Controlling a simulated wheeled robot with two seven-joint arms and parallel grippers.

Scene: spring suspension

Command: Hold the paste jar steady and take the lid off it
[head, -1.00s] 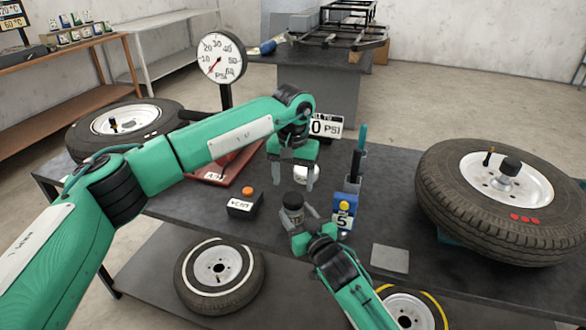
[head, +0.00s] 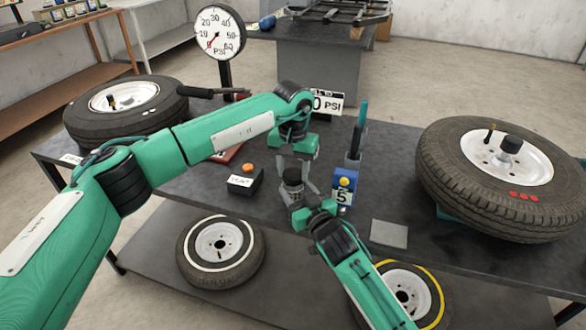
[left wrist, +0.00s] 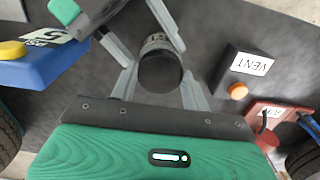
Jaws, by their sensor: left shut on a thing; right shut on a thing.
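The paste jar (head: 291,190) is a small dark jar with a pale label, upright above the front part of the table. Its black round lid (head: 292,174) faces up; the lid also shows in the left wrist view (left wrist: 160,71), with part of the jar's label (left wrist: 155,41) beyond it. My right gripper (head: 291,200) is shut around the jar's body from the front. My left gripper (left wrist: 161,82) reaches down from above, its two grey fingers shut on opposite sides of the lid. I cannot tell whether the lid has turned.
A black VENT box (head: 244,182) with an orange button stands left of the jar. A blue block (head: 345,181) with a yellow knob stands close on the right. A grey square plate (head: 389,234) lies at the front. A large tyre (head: 450,205) takes the table's right side.

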